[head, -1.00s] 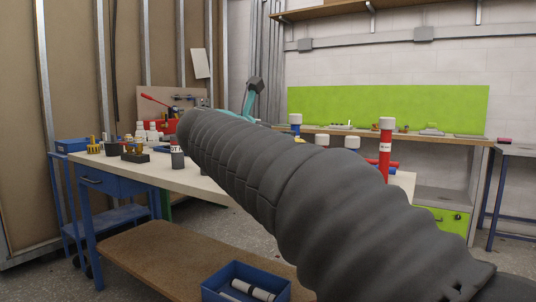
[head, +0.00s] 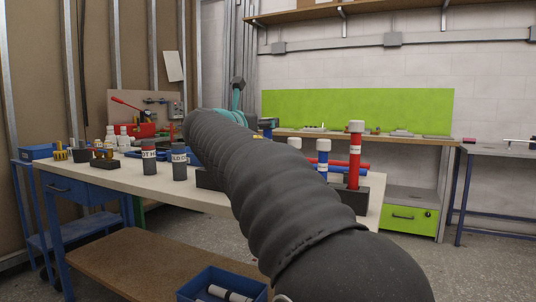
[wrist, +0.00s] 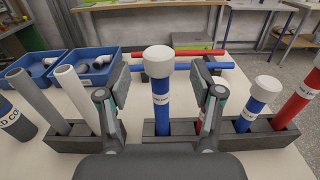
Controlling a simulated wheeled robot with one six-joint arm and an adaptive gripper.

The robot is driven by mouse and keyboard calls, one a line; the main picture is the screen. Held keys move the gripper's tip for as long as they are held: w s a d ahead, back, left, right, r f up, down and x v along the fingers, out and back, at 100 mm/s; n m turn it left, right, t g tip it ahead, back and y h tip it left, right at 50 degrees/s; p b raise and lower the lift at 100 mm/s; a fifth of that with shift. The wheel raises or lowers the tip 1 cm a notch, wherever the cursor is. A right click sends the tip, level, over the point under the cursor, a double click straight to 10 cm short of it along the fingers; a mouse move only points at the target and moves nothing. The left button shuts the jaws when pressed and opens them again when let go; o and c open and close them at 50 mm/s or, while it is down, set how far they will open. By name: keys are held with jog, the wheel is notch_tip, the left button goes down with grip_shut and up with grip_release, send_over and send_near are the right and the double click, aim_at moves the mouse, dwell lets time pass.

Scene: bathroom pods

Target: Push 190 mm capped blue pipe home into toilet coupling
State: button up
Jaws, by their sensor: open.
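In the wrist view a tall blue pipe (wrist: 160,98) with a white cap (wrist: 159,58) stands upright in a dark block (wrist: 160,128). My gripper (wrist: 164,84) is open, with one finger on each side of this pipe. The fingers look apart from it. A shorter blue pipe (wrist: 252,110) with a white cap stands in the block to the right. The pipe labels are too small to read surely. In the head view my arm hides most of the pipe area. I cannot pick out the toilet coupling.
A red pipe (wrist: 299,99) stands at the right, also in the head view (head: 354,160). Lying red (wrist: 180,52) and blue (wrist: 208,67) pipes are behind. Bottles (head: 149,160) stand on the bench (head: 120,180).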

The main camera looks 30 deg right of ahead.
jog(key=x, duration=0.4)
jog(key=shift+w+d+f, duration=0.15)
jog(key=shift+w, duration=0.1)
grip_shut()
